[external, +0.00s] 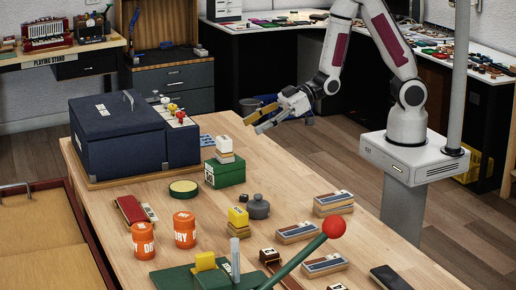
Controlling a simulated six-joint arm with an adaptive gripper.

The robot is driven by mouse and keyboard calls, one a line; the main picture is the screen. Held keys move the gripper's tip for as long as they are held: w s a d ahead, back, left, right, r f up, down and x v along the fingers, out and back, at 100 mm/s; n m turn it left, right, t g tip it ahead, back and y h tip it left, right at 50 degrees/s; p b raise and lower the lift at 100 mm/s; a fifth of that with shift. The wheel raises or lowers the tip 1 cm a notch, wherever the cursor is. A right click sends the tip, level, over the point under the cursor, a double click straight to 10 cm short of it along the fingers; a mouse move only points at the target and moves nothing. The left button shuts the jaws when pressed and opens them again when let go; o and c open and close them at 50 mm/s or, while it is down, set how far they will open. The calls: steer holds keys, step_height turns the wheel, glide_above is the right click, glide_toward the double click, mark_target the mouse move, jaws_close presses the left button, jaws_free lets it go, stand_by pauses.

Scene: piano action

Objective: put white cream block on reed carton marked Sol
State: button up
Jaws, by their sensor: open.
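A white block (223,144) sits at the top of a small stack, on a tan and grey piece (225,157) above a green carton (225,174), near the table's middle. The green carton has a pale label that I cannot read. Several flat tan cartons with dark and pale labels lie at the right: one at the back (334,210), one in the middle (297,237) and one nearer (323,270). The word Sol is not readable on any. My gripper (256,122) is open and empty, in the air behind and to the right of the white block.
A big dark blue case (118,140) stands at the back left. Orange jars (184,230), a yellow block (238,217) and a grey weight (259,208) stand mid-table. A green rod with a red ball (333,227) rises in front. Wood right of the green carton is clear.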

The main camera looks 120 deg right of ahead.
steer(key=shift+r, duration=0.1)
steer(key=s+a+r+g+h, duration=0.2)
steer(key=s+a+r+g, duration=0.25)
steer(key=s+r, duration=0.6)
steer(key=s+a+r+g+y, duration=0.1)
steer(key=s+a, duration=0.2)
steer(key=s, duration=0.6)
steer(key=s+a+r+g+y, duration=0.1)
steer(key=s+a+g, duration=0.1)
steer(key=s, duration=0.7)
steer(key=shift+s+a+r, duration=0.3)
steer(key=shift+a, duration=0.45)
